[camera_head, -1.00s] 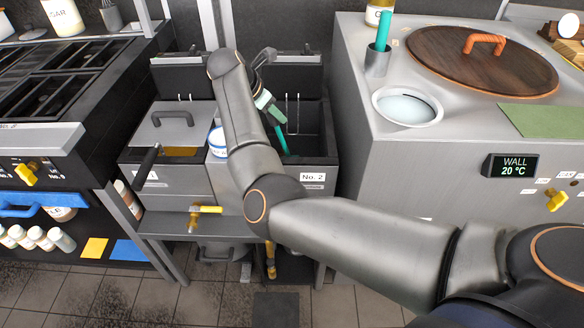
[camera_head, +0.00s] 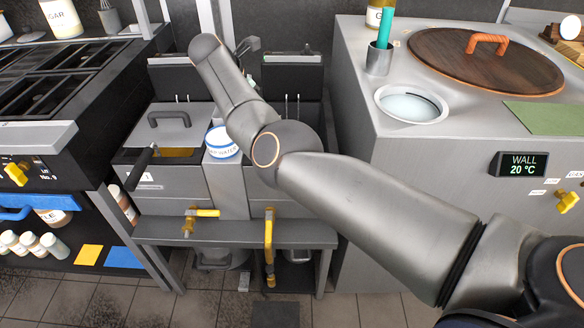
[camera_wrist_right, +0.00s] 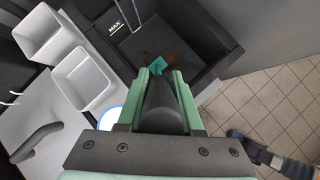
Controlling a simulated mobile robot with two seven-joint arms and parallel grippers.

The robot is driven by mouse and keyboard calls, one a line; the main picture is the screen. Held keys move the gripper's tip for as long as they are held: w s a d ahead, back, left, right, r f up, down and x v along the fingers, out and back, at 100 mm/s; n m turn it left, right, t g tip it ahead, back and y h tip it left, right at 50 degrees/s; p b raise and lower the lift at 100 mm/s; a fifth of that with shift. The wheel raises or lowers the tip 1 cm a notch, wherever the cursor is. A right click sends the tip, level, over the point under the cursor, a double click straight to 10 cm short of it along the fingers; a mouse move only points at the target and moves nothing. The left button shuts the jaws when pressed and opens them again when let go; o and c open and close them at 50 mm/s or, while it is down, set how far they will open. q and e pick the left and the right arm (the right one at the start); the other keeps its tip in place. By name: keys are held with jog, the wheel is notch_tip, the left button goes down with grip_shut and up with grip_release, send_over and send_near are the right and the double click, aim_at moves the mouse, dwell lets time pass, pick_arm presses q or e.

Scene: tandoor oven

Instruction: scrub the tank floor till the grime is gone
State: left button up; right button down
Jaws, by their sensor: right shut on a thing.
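The right fryer tank (camera_head: 312,115) is mostly behind my right arm in the head view. In the right wrist view its inner wall (camera_wrist_right: 117,28) carries a MAX mark, and a dark brown patch of grime (camera_wrist_right: 192,55) shows on its floor. My right gripper (camera_wrist_right: 163,80) points down into the tank. Its green fingers are shut on a black-handled tool (camera_wrist_right: 160,105). A teal part (camera_wrist_right: 152,68) shows beyond the fingertips near the grime; whether it touches the floor I cannot tell. My left gripper is not in view.
A lidded tank (camera_head: 165,130) stands left of the open one, with a white-and-blue tub (camera_head: 221,142) between them. The steel tandoor counter (camera_head: 360,110) stands close on the right. Yellow-handled taps (camera_head: 268,235) are below the tanks.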

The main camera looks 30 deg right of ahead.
jog(key=shift+f, duration=0.15)
jog(key=shift+f+b, duration=0.35)
jog(key=shift+f, duration=0.1)
jog(key=shift+s+d+r+p, duration=0.15)
jog(key=shift+d+p, duration=0.05)
jog(key=shift+p, duration=0.15)
jog(key=shift+s+d+p, duration=0.5)
jog(key=shift+s+d, duration=0.05)
jog(key=shift+d, duration=0.3)
